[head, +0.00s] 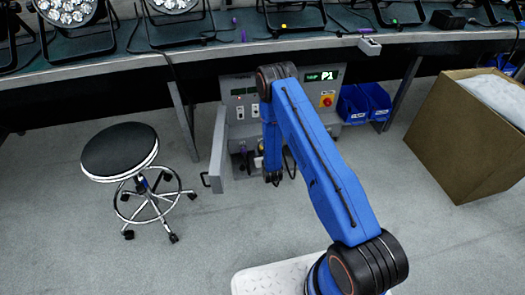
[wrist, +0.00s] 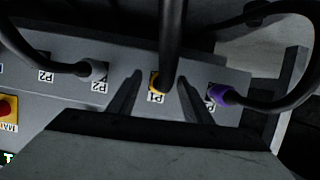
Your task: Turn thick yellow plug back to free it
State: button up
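The thick yellow plug (wrist: 155,82) sits in the socket labelled P1 on the grey panel in the wrist view. Its thick black cable (wrist: 171,40) runs up out of the picture. My gripper (wrist: 160,98) is open, with one dark finger on each side of the yellow plug and a visible gap to it. In the head view my gripper (head: 273,178) is low in front of the grey cabinet (head: 240,98); the arm hides much of the cabinet front.
A purple plug (wrist: 218,94) with a black cable is right of the yellow one; a grey plug (wrist: 97,70) is to its left. The head view shows an open grey door (head: 218,150), a black stool (head: 120,150), blue bins (head: 365,103) and a cardboard box (head: 455,135).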

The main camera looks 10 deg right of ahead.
jog(key=v, duration=1.7)
jog(key=shift+s, duration=0.15)
jog(key=shift+a+r, duration=0.1)
jog(key=shift+r, duration=0.05)
